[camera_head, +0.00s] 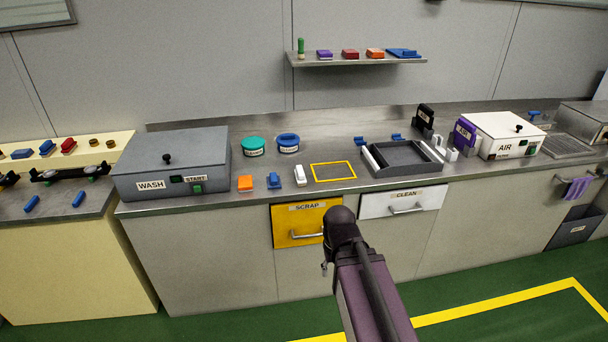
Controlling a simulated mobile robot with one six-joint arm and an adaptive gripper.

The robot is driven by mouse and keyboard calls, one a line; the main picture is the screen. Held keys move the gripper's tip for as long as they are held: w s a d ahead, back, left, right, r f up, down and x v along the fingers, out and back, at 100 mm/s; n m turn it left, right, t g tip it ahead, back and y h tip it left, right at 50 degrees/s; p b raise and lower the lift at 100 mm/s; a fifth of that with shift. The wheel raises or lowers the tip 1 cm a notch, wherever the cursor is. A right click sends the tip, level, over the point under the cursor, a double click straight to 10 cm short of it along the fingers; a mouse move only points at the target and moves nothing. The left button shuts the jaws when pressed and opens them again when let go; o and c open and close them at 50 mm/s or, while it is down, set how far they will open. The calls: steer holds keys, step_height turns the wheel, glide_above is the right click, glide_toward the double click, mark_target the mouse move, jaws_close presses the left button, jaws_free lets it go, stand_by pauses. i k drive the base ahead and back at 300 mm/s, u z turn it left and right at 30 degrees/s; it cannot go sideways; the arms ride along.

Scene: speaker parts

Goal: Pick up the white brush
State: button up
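A small white item (300,175), which looks like the white brush, lies on the grey counter beside a small blue item (274,180). It is just left of a yellow-outlined square (334,171). My arm reaches up from the bottom, with its dark end in front of the drawers, below and right of the white item and apart from it. Only a small grey part of what seems to be my gripper (326,268) shows at the arm's left side; its fingers cannot be made out.
Below are a yellow SCRAP drawer (290,226) and a white CLEAN drawer (375,204). A shelf (350,61) hangs above.

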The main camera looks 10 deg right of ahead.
mark_target(301, 181)
steer(key=i, duration=0.85)
steer(key=u, duration=0.05)
